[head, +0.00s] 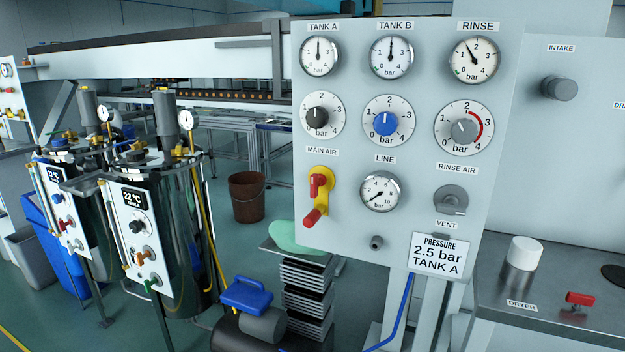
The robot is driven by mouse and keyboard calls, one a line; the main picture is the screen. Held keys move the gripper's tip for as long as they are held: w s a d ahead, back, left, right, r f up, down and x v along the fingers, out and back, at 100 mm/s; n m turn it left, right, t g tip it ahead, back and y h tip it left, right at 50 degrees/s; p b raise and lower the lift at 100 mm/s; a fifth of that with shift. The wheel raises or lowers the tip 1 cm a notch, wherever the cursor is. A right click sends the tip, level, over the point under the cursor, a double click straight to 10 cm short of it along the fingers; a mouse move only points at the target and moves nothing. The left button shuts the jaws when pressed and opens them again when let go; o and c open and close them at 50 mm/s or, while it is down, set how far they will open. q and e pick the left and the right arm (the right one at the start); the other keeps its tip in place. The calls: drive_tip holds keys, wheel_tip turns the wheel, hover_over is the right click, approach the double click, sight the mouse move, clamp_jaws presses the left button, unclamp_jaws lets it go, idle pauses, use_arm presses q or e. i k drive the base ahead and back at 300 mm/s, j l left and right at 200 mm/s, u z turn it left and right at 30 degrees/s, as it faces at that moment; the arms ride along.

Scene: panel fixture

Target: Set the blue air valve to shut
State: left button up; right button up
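No valve with a blue lever shows on the panel (340,235). The valve labelled MAIN AIR (319,184) has a yellow body and a red handle slanting down to the left. The valve labelled RINSE AIR (450,200) is grey; its handle position is hard to tell. Neither of my grippers is in view.
The LINE gauge (380,192) needle points lower left. A sign (437,256) reads PRESSURE 2.5 bar TANK A. A grey bench (550,290) with a red-handled valve (579,299) stands at right. Tanks (180,220) stand left. A brown bucket (247,197) is on the floor.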

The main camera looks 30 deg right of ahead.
sight(121, 143)
drive_tip(key=i+l+u, duration=0.15)
drive_tip(key=i, duration=0.4)
drive_tip(key=i+l+u, duration=0.1)
drive_tip(key=i+l, duration=0.35)
